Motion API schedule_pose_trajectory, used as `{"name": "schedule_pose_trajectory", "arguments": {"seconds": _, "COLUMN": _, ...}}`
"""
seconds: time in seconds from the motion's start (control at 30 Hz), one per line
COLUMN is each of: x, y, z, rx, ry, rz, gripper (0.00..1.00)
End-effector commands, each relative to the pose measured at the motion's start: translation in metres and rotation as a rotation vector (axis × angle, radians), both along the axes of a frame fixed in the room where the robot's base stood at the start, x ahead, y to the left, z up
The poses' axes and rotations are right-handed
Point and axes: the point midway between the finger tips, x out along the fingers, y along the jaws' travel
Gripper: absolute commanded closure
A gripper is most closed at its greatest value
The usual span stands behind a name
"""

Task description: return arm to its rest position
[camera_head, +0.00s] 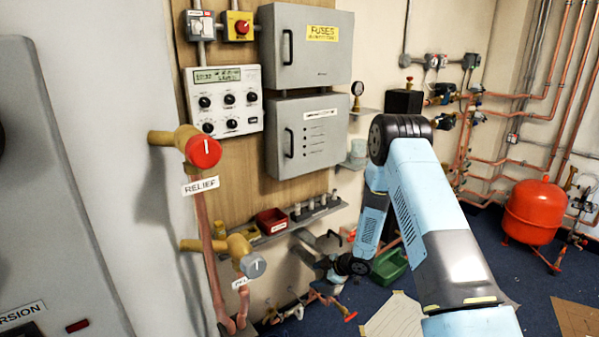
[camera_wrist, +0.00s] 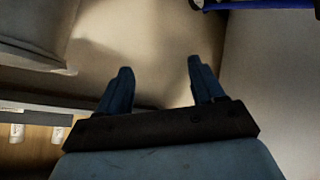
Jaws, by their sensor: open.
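My gripper (camera_wrist: 160,80) shows in the wrist view with its two dark fingers spread apart and nothing between them. Beyond the fingers is a plain beige surface in shadow. In the head view my blue and grey arm rises from the bottom right, bends at a dark joint and runs down toward the wall shelf. The gripper end is in the low middle of the head view, close to the shelf and wall, and its fingers are hard to make out there.
A relief valve with a red knob (camera_head: 203,152) and a grey-knobbed valve (camera_head: 252,265) stand at left. A shelf (camera_head: 262,240) carries a red bin (camera_head: 271,221). A green crate (camera_head: 389,266) lies behind my arm. A red tank (camera_head: 533,211) stands right, with blue floor before it.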

Motion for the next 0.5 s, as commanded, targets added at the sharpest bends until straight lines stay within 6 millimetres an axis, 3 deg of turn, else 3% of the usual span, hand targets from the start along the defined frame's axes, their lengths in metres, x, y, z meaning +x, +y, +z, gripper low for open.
{"name": "schedule_pose_trajectory", "arguments": {"seconds": 0.03, "x": 0.009, "y": -0.006, "z": 0.020, "rx": -0.023, "ry": -0.015, "rz": -0.030, "gripper": 0.33}}
{"name": "schedule_pose_trajectory", "arguments": {"seconds": 0.2, "x": 0.028, "y": -0.029, "z": 0.076, "rx": -0.094, "ry": -0.038, "rz": -0.144, "gripper": 0.33}}
{"name": "schedule_pose_trajectory", "arguments": {"seconds": 0.5, "x": 0.038, "y": -0.070, "z": 0.175, "rx": -0.190, "ry": -0.058, "rz": -0.354, "gripper": 0.33}}
